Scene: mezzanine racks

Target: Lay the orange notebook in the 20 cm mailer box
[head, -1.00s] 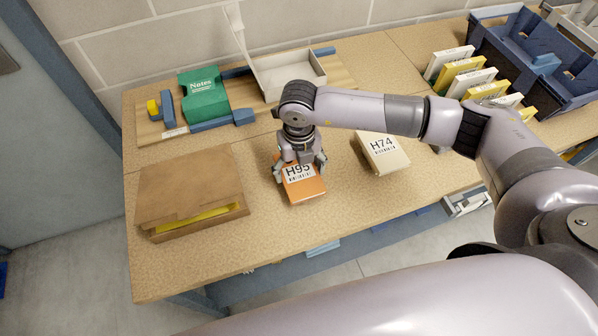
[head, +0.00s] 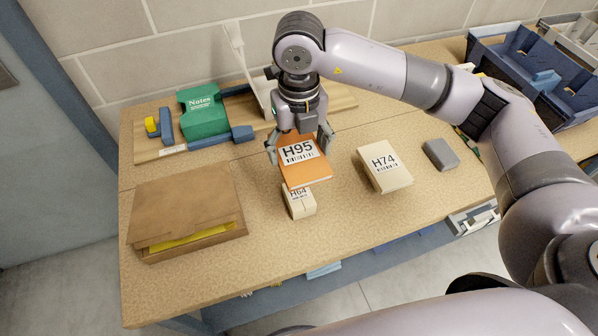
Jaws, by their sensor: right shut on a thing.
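The orange notebook (head: 308,174) has a white H95 label. My right gripper (head: 299,146) is shut on its back part, fingers pointing down, and holds it raised and tilted above the table. A white open box with a raised lid (head: 236,42) stands at the back on a wooden board; it looks like the mailer box. My left gripper is not in view.
A cream H64 box (head: 301,206) lies partly under the notebook; a cream H74 box (head: 384,166) and grey block (head: 440,154) lie to the right. A brown carton (head: 185,207) is at left.

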